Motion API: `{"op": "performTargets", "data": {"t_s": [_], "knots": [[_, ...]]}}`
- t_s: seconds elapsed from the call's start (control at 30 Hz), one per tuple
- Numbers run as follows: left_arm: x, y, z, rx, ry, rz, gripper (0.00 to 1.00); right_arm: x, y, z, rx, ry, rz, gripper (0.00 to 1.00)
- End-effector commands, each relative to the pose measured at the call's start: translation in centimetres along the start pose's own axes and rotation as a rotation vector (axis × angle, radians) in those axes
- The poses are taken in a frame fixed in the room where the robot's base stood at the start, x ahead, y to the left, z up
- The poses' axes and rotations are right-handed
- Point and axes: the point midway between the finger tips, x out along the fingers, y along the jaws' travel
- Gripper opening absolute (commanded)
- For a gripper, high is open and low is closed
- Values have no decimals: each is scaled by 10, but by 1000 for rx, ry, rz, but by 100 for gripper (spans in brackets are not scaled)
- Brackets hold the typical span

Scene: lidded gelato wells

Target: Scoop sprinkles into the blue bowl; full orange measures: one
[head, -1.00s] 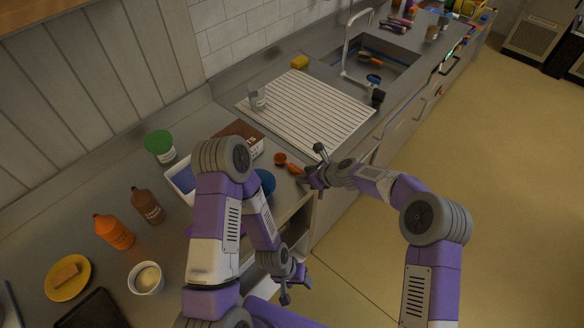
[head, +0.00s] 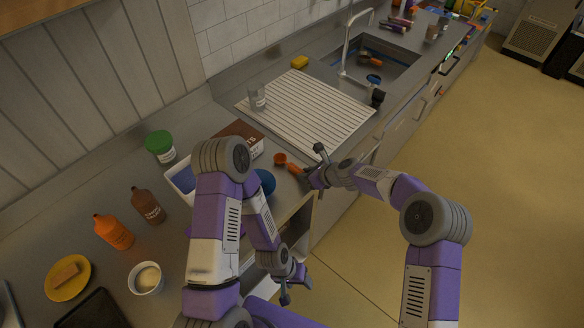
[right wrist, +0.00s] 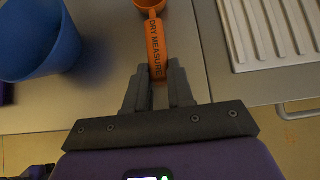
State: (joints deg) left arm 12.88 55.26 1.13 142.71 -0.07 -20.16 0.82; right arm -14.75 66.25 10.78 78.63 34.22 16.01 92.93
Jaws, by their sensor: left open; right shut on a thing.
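The orange measure (head: 280,159) is at the counter's front edge in the head view, its cup pointing away from my right gripper (head: 308,176). In the right wrist view, my right gripper (right wrist: 160,80) is shut on its handle, marked "DRY MEASURE" (right wrist: 156,48). The cup is cut off at the top, and I cannot see any contents. The blue bowl (head: 267,181) stands left of the measure, partly hidden by my left arm; it also shows in the right wrist view (right wrist: 38,40). My left gripper (head: 293,287) is open and empty, low beside the counter front. I cannot identify sprinkles.
A white tub with blue inside (head: 176,176) is partly behind my left arm. A brown box (head: 243,133), a green-lidded jar (head: 160,147), two bottles (head: 115,232) and a small white bowl (head: 134,281) stand around. The ribbed drainboard (head: 310,112) holds one glass.

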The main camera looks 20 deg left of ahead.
Motion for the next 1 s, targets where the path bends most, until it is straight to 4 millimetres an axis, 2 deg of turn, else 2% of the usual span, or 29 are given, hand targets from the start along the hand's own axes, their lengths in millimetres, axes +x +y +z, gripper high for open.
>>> {"op": "performTargets", "data": {"t_s": [1.0], "knots": [[-18, 7, 1, 0, 0, 0, 59, -14, 0, 16, 0, 0, 0, 0]]}}
